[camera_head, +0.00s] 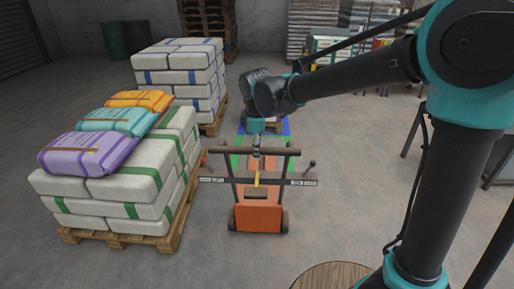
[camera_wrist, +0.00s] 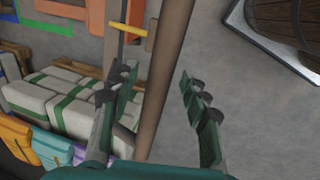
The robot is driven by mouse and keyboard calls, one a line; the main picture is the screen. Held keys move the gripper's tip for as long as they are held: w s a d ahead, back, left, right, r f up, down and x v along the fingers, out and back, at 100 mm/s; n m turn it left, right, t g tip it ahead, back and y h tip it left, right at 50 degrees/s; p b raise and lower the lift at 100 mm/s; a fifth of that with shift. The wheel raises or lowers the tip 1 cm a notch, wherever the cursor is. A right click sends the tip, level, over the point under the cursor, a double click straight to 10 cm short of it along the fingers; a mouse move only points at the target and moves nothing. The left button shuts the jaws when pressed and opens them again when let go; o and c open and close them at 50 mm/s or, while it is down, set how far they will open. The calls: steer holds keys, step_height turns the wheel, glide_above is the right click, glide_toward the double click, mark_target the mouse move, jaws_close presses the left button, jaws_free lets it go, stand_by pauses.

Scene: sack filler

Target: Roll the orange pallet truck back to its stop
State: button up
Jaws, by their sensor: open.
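The orange pallet truck (camera_head: 258,217) stands upright on the floor near the middle of the head view, with dark wheels at both sides. Its brown crossbar handle (camera_head: 280,152) runs left to right on top. My gripper (camera_head: 257,149) is at the middle of this handle. In the wrist view the handle (camera_wrist: 163,75) passes between the spread fingers of my gripper (camera_wrist: 158,92), which is open; a gap shows on the right finger's side. A grey bar with end labels (camera_head: 215,180) and a yellow marker (camera_head: 257,179) crosses the truck below the handle. I cannot make out the stop.
A pallet of green-banded sacks (camera_head: 110,210), topped by coloured sacks, stands close at the left. Blue-banded sacks (camera_head: 180,75) stand behind it. Green floor marking (camera_head: 236,160) and blue floor marking (camera_head: 286,128) lie beyond the truck. A round wooden top (camera_head: 335,277) is at the front.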

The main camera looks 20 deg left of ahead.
steer(key=shift+f, duration=0.1)
steer(key=shift+c, duration=0.5)
jaws_close()
